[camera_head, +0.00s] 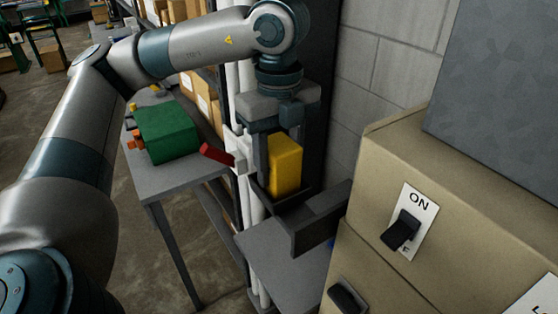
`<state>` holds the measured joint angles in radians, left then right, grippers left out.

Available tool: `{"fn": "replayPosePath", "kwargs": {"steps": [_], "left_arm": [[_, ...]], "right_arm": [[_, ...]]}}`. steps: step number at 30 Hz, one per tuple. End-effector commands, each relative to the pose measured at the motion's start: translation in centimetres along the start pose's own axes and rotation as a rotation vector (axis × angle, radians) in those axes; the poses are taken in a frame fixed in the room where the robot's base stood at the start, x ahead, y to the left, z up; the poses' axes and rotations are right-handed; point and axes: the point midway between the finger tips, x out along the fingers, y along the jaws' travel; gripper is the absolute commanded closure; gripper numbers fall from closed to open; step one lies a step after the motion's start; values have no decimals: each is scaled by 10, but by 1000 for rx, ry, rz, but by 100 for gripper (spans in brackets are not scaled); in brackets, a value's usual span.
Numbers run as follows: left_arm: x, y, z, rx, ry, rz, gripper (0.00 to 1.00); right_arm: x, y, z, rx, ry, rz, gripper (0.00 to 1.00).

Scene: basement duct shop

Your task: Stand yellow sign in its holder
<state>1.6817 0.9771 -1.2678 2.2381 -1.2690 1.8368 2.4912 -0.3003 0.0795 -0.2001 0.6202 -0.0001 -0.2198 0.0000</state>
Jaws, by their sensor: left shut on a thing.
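The yellow sign (286,164) is upright, in front of the dark panel at the picture's middle. My left gripper (274,150) reaches down from above and is shut on it, with a dark finger along its left side. A dark grey holder (312,230) with low walls is at the sign's lower end. The sign's bottom edge is hidden behind the holder's front, so I cannot tell whether it rests inside or hangs just above. My right gripper is not in view.
A grey table (178,181) at left bears a green box (167,131). A tan cabinet (385,180) with a black switch (401,231) is close on the right. A grey shelf (275,254) lies below the holder.

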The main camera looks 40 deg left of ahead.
Motion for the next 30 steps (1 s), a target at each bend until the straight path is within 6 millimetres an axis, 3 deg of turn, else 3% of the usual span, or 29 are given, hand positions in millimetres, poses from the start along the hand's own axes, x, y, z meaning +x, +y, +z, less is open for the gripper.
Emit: {"fn": "replayPosePath", "kwargs": {"steps": [5,6,8,24,30], "left_arm": [[4,0,0,0,0,-1,81],[3,0,0,0,0,-1,52],[2,0,0,0,0,-1,38],[-3,-1,0,0,0,-2,38],[-28,-1,0,1,-1,-5,38]], "right_arm": [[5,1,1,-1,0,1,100],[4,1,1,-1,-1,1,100],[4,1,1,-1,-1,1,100],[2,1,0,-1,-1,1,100],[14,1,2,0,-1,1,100]]}}
